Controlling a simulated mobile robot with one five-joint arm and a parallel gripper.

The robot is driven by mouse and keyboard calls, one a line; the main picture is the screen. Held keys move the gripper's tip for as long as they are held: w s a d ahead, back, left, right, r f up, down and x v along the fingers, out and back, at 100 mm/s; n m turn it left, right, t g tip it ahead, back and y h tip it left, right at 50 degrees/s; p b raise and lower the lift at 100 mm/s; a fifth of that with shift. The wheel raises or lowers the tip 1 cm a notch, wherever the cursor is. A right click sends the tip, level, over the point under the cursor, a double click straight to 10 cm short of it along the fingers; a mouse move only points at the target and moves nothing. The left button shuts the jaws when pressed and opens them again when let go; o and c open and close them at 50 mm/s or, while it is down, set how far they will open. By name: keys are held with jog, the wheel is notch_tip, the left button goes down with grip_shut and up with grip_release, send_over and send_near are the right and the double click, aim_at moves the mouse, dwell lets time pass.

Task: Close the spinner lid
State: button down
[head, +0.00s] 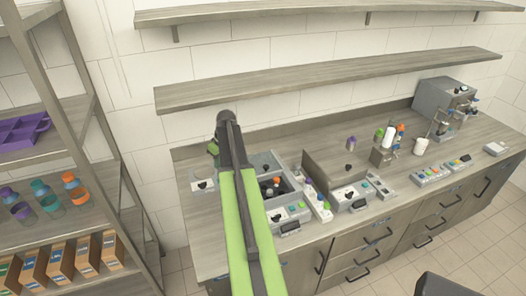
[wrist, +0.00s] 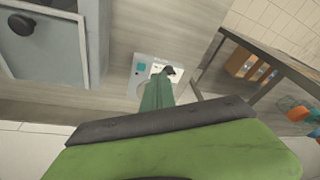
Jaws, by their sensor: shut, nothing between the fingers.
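A grey open box (head: 292,184), which may be the spinner, stands on the counter just right of my arm. Coloured tops show in its dark well, and a translucent panel rises at its back. Another box with an upright grey-brown panel (head: 322,168) stands to its right; I cannot tell for sure which one is the spinner. In the wrist view a grey-framed translucent panel (wrist: 60,45) with a dark round knob is at upper left. My gripper (wrist: 167,73) is shut and empty, apart from that panel and over a small white control panel (wrist: 142,70).
The counter (head: 215,240) holds several devices, bottles and a tap unit (head: 445,100) at far right. Two wall shelves (head: 330,80) run above it. A rack (head: 75,130) with cups and boxes stands at left. Bare counter shows in front of the left devices.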

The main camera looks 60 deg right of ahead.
notch_tip(320, 180, up, 4)
jog(key=t+h+p, duration=0.1)
jog(key=p, duration=0.1)
send_over(259, 167)
jog(key=s, duration=0.2)
jog(key=b+x, duration=1)
jog(key=x, duration=0.1)
jog(key=shift+d, duration=0.1)
jog(key=s, duration=0.4)
jog(key=shift+a, duration=0.4)
jog(key=shift+w, duration=0.1)
jog(key=shift+a, duration=0.15)
jog(key=s+a, duration=0.8)
jog(key=s, duration=0.4)
jog(key=shift+a, duration=0.3)
jog(key=shift+s, duration=0.15)
